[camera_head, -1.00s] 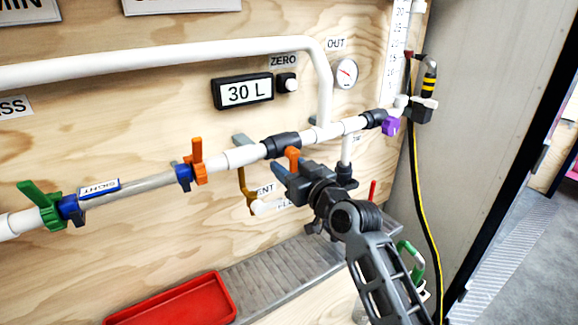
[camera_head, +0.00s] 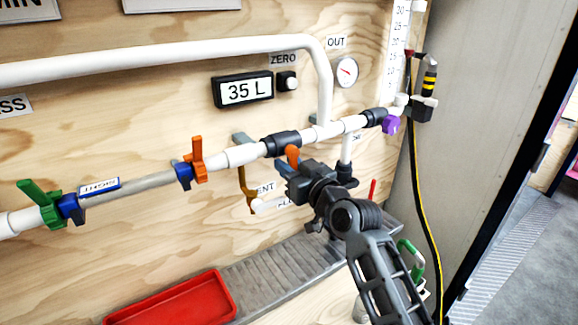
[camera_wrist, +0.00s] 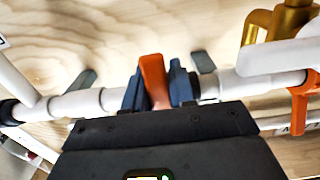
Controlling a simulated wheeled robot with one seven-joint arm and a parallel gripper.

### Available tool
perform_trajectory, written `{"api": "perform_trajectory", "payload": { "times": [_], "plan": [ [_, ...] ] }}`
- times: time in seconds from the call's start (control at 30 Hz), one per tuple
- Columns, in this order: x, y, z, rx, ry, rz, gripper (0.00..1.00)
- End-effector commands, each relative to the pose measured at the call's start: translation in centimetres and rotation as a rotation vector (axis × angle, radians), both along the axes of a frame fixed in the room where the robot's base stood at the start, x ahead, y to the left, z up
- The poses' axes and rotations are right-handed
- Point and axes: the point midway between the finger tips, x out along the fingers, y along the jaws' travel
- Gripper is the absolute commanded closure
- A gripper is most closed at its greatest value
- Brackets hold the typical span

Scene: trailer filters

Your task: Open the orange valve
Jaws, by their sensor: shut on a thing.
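An orange valve handle (camera_head: 292,153) sits on the white pipe run, right of the centre of the head view. My gripper (camera_head: 286,168) is at this handle. In the wrist view the same orange handle (camera_wrist: 152,78) stands between the two blue fingers of my gripper (camera_wrist: 156,92), which is shut on it. The handle's base is hidden by my gripper. A second orange valve (camera_head: 197,160) is farther left on the pipe, with its handle upright and nothing touching it. It may be the orange part (camera_wrist: 302,98) at the right of the wrist view.
A digital display (camera_head: 243,92) reads 35 L. A green valve (camera_head: 40,200) is at the far left and a purple one (camera_head: 391,125) at the right. A brass valve (camera_head: 247,190) hangs below the pipe. A red tray (camera_head: 180,298) lies below.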

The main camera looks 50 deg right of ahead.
Motion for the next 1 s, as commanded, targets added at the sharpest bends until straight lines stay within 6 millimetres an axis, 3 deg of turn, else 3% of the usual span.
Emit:
{"api": "perform_trajectory", "payload": {
  "times": [0.4, 0.77, 0.8, 1.0],
  "plan": [
    [-0.24, -0.93, -0.12, -0.226, 0.062, -0.001, 1.00],
    [-0.28, -1.00, 0.19, -0.252, 0.073, 0.000, 1.00],
    [-0.28, -1.00, 0.19, -0.252, 0.073, 0.000, 0.74],
    [-0.29, -1.00, 0.17, -0.251, 0.072, 0.000, 0.55]
  ]
}}
